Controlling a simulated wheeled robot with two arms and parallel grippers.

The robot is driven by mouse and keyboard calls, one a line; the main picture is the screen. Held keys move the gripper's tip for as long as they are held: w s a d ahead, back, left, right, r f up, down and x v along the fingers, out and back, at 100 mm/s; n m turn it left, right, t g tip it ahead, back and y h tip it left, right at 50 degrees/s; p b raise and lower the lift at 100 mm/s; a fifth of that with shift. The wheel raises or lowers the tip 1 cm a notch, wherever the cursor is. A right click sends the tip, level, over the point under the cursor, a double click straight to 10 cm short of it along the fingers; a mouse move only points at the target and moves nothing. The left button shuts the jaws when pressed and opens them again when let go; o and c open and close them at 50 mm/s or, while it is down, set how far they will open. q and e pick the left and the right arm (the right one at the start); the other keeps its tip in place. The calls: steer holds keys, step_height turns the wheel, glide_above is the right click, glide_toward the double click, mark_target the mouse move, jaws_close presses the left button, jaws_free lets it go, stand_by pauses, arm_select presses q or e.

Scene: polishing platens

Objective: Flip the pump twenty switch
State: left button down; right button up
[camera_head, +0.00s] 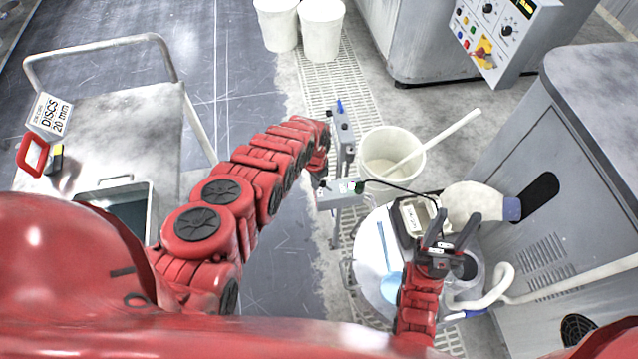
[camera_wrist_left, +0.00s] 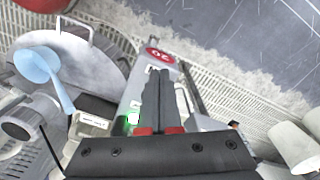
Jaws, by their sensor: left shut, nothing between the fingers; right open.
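A round red label marked 20 (camera_wrist_left: 158,55) sits at the end of a narrow grey switch panel (camera_wrist_left: 134,90) in the left wrist view. My left gripper (camera_wrist_left: 160,75) is shut and empty, its dark fingers over this panel, just short of the label. The fingers hide part of the panel, and I cannot make out the switch lever or whether the fingertips touch anything. A green patch (camera_wrist_left: 133,118) shows beside the fingers. In the head view my left arm ends at a grey box (camera_head: 338,196) on a stand. My right gripper (camera_head: 453,222) is open above a round pale table.
A white bucket (camera_head: 392,150) with a stick stands beyond the stand. A grey cabinet (camera_head: 545,160) with a pale hose is at the right. A cart (camera_head: 110,120) carrying a DISCS sign (camera_head: 49,115) stands at the left. Open floor lies between cart and stand.

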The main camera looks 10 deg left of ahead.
arm_select(q)
steer(key=shift+f+b, duration=0.65)
steer(key=shift+f, duration=0.15)
steer(key=shift+f, duration=0.2)
steer(key=shift+r, duration=0.15)
stand_by(0.5)
step_height(320, 180, up, 7)
steer(key=p, duration=0.6)
steer(key=shift+w, duration=0.1)
stand_by(0.4)
